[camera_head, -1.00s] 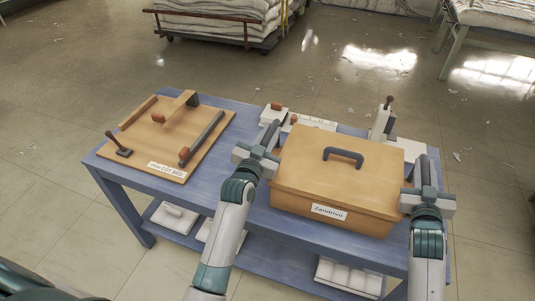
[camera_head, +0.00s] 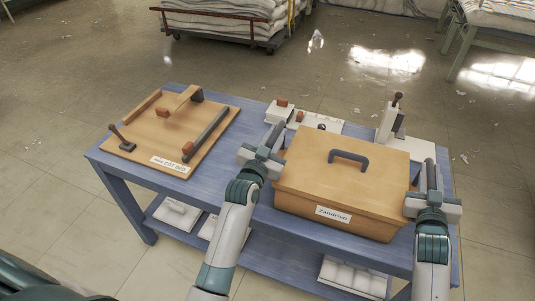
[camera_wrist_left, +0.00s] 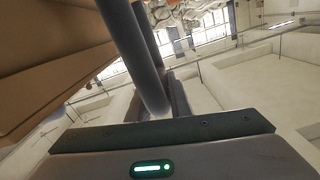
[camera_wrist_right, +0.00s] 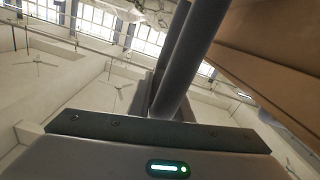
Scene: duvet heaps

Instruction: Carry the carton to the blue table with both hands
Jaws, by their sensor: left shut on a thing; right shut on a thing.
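The carton (camera_head: 345,172) is a tan box with a lid, a dark grey top handle and a white label on its front. It is over the right part of the blue table (camera_head: 270,217); I cannot tell whether its base touches the top. In the left wrist view the carton (camera_wrist_left: 45,60) fills the upper left; in the right wrist view the carton (camera_wrist_right: 275,50) fills the upper right.
A wooden board (camera_head: 163,137) with handles and a lever lies on the table's left. White fixtures (camera_head: 393,125) stand behind the carton. A cart (camera_head: 220,22) of folded bedding stands beyond open floor.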

